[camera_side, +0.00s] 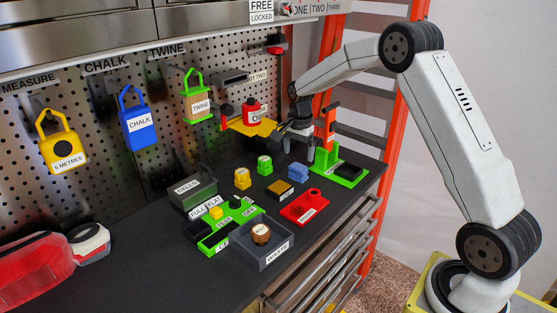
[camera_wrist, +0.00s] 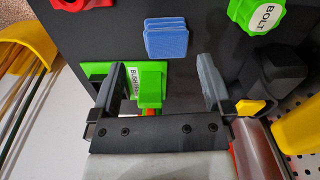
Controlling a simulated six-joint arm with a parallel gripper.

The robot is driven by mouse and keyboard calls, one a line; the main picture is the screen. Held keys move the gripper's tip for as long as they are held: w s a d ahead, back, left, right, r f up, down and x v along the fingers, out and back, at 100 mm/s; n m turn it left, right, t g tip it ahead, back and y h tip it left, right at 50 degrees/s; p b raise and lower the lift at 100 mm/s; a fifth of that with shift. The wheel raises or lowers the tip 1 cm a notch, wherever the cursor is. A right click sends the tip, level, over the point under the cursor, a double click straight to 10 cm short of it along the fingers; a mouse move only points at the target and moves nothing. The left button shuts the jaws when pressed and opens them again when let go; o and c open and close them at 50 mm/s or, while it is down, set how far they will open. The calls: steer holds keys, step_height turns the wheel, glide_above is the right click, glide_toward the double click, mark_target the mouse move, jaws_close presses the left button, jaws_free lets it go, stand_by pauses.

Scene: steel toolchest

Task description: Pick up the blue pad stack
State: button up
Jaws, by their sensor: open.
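The blue pad stack (camera_side: 298,172) lies on the dark worktop, between the green BOLT piece and the red block. In the wrist view the blue pad stack (camera_wrist: 166,38) is a ribbed blue block at the top centre, beyond the fingertips and free of them. My gripper (camera_side: 297,150) is above the worktop, behind and above the stack in the side view. In the wrist view my gripper (camera_wrist: 166,72) has its two dark fingers wide apart, with nothing held between them.
A green stand (camera_side: 345,174) with an orange post is close to my gripper. A yellow shelf (camera_side: 250,128) is on the pegboard.

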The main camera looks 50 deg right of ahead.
mark_target(298, 167)
steer(key=shift+w+d+m, duration=0.25)
steer(key=shift+d+m, duration=0.15)
steer(key=shift+d, duration=0.15)
steer(key=shift+w+f, duration=0.1)
steer(key=shift+f, duration=3.9)
steer(key=c, duration=1)
